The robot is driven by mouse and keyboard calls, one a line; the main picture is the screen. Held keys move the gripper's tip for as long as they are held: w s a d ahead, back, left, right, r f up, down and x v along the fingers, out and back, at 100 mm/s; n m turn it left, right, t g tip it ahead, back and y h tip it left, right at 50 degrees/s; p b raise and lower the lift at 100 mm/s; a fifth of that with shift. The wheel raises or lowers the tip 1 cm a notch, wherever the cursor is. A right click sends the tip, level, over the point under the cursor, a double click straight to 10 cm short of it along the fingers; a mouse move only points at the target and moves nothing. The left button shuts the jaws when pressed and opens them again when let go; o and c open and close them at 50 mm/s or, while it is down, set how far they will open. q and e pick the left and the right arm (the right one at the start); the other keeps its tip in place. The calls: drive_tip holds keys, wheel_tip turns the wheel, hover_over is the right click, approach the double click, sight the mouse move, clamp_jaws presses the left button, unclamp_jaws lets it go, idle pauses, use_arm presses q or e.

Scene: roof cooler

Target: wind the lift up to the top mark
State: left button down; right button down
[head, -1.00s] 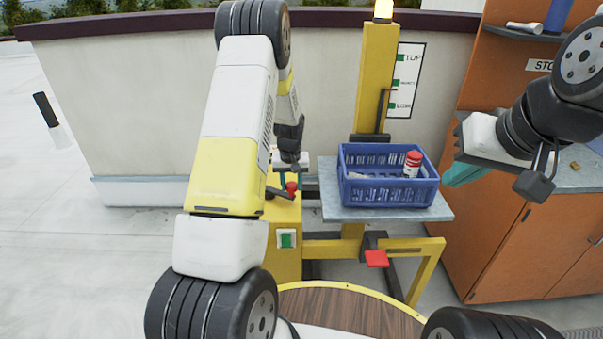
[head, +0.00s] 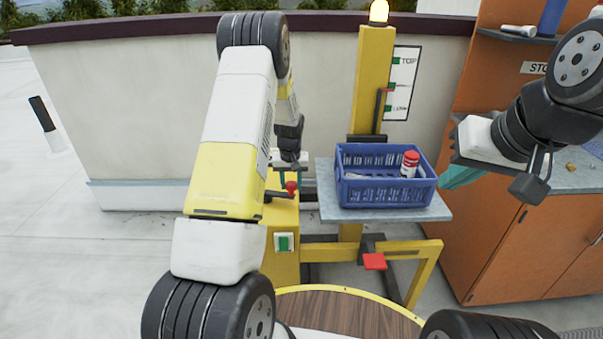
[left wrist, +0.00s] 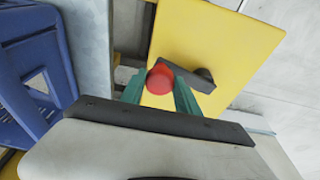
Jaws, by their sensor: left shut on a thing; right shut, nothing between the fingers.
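The yellow lift (head: 374,75) stands ahead, its grey platform (head: 330,205) carrying a blue crate (head: 387,195). A small red pointer (head: 388,90) is just below the middle mark. My left gripper (head: 289,176) is shut on the red crank knob (head: 291,187); in the left wrist view the knob (left wrist: 160,79) sits between the teal fingertips, on a dark crank arm (left wrist: 187,74). My right gripper (head: 460,177) is shut and empty right of the crate, its fingertips partly hidden.
A red-capped white can (head: 410,165) stands in the crate. A green switch (head: 283,242) is on the yellow housing and a red pedal (head: 374,261) is low in front. The orange cabinet (head: 520,240) stands close on the right. Open floor lies left. The mast-top lamp (head: 379,11) glows.

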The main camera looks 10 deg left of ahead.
use_arm(q)
drive_tip(key=shift+w+d+r, duration=0.15)
drive_tip(key=shift+w+d, duration=0.05)
drive_tip(key=shift+w, duration=1)
drive_tip(key=shift+w+a, duration=0.3)
drive_tip(key=shift+w, duration=0.5)
drive_tip(key=shift+w+a, duration=0.5)
drive_tip(key=shift+w, duration=0.5)
